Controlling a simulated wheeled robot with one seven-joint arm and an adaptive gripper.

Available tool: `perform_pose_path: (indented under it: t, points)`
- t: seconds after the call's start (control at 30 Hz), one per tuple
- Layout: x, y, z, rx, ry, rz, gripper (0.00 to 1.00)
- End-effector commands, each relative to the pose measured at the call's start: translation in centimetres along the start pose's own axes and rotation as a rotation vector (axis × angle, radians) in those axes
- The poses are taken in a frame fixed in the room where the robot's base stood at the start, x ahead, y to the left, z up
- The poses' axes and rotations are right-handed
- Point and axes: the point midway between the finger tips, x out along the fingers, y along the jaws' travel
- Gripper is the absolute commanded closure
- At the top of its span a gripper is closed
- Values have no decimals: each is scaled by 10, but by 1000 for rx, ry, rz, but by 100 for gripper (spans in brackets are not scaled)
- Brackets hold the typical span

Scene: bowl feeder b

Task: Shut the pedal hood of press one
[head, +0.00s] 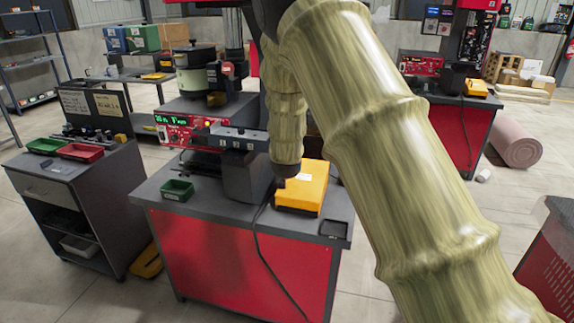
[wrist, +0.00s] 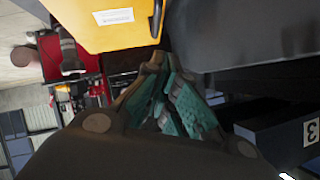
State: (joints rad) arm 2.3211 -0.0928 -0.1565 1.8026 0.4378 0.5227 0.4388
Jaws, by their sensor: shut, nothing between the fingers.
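The yellow pedal hood (head: 307,185) sits on the grey top of the red press bench (head: 240,262), at the right of the press. It has a white label on its upper face; I cannot tell how far its lid is raised. My gripper (head: 280,183) points down at the hood's left edge, mostly hidden by my sleeved arm. In the wrist view the hood (wrist: 95,28) fills the upper left, and my gripper's teal-padded fingers (wrist: 165,68) are shut and empty just below its edge. I cannot tell whether they touch it.
The dark press block (head: 247,178) stands close at the gripper's left. A green tray (head: 176,190) is at the bench's left, and a small black tray (head: 333,229) at its front right corner. A black cable (head: 262,255) hangs over the front. Another red press bench (head: 455,135) stands behind.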

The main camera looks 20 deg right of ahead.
Motion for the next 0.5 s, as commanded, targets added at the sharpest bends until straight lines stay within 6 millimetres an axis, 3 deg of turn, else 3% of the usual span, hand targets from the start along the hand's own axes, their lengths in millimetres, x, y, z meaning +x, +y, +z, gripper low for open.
perform_pose_path:
  t: [0.5]
  points:
    - [-65,-10,2,-1,1,-3,100]
